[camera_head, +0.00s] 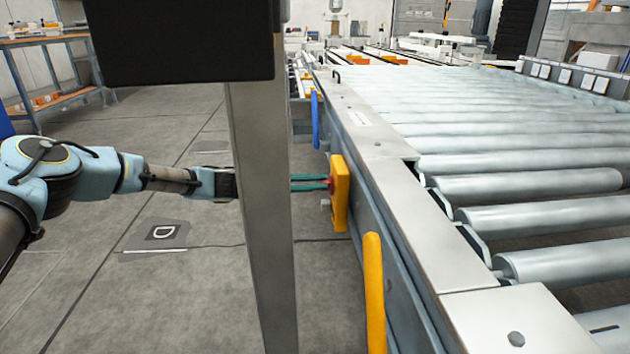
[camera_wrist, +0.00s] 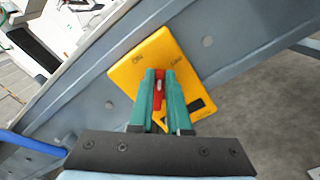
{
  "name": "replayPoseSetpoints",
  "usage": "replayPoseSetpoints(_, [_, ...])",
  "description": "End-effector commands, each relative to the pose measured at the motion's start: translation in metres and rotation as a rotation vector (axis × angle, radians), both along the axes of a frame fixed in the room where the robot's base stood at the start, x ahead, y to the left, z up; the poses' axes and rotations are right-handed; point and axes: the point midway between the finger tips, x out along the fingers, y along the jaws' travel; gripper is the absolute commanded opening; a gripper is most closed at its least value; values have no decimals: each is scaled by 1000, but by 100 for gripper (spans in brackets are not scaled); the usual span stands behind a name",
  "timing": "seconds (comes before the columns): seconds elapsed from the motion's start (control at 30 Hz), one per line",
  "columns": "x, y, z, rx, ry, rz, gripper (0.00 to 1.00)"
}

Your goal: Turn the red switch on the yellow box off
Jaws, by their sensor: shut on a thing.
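The yellow box (camera_head: 339,193) is mounted on the side of the conveyor frame, and it also shows in the wrist view (camera_wrist: 180,52). The red switch (camera_wrist: 158,88) is on its face, between my fingers. In the head view only a small bit of red (camera_head: 331,184) shows at the fingertips. My gripper (camera_head: 328,184) reaches the box from the left with its green fingers. In the wrist view the fingers (camera_wrist: 160,78) are closed on the red switch. The box shows faint printed markings near its upper corners. A grey post hides part of my wrist in the head view.
The roller conveyor (camera_head: 520,185) fills the right side. A grey post (camera_head: 262,220) stands in front of my wrist, with a black panel (camera_head: 180,40) above. A yellow curved bar (camera_head: 374,290) and a blue one (camera_head: 315,120) stick out from the conveyor side. The floor at left is open.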

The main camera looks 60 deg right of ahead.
Motion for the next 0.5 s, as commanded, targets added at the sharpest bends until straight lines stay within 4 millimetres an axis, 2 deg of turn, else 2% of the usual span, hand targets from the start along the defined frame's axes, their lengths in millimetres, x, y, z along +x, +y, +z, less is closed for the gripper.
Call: replayPoseSetpoints(0.5, [-4, 6, -13, -390, -287, 1, 0])
